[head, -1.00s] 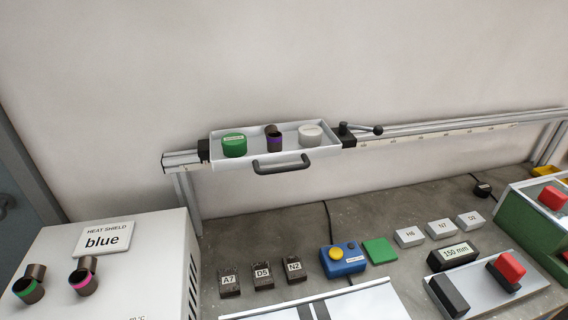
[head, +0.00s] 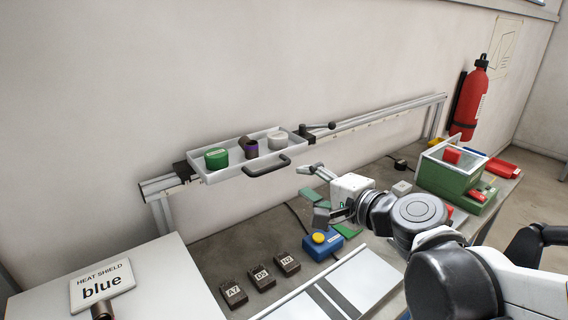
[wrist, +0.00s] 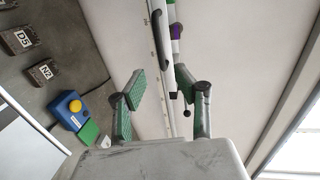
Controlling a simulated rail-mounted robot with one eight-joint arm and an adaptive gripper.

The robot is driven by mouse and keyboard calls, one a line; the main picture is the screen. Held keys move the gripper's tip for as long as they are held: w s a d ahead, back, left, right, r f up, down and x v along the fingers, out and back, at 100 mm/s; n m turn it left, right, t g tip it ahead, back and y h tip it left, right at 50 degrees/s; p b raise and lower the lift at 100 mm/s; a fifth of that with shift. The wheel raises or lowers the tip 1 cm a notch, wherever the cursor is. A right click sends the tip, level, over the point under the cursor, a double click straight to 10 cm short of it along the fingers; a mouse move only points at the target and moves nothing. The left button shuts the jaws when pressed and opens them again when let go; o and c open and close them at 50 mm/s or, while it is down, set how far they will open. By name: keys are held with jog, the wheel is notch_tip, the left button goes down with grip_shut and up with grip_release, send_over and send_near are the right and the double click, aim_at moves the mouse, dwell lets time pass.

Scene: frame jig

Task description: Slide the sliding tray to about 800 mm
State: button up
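The sliding tray (head: 224,177) is a shallow white tray near the left end of the wall rail (head: 385,110). It carries a green round container (head: 216,159), a dark cylinder with a purple band (head: 250,149) and a white round container (head: 277,140). Its dark handle (head: 267,165) faces the front and also shows in the wrist view (wrist: 160,42). A clamp lever (head: 319,128) sits at the tray's right end. My gripper (head: 308,189) is open and empty, right of and below the handle, apart from it. In the wrist view its green-padded fingers (wrist: 160,84) are spread.
Below are a blue box with a yellow button (head: 322,242), several dark labelled blocks (head: 261,277) and a white panel (head: 345,285). A heat-shield sign (head: 101,285) stands front left. A green case (head: 445,172) and a fire extinguisher (head: 469,98) are at right. The rail right of the lever looks clear.

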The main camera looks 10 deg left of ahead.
aim_at(275, 168)
jog(key=x, duration=1.3)
jog(key=shift+w, duration=0.3)
grip_shut()
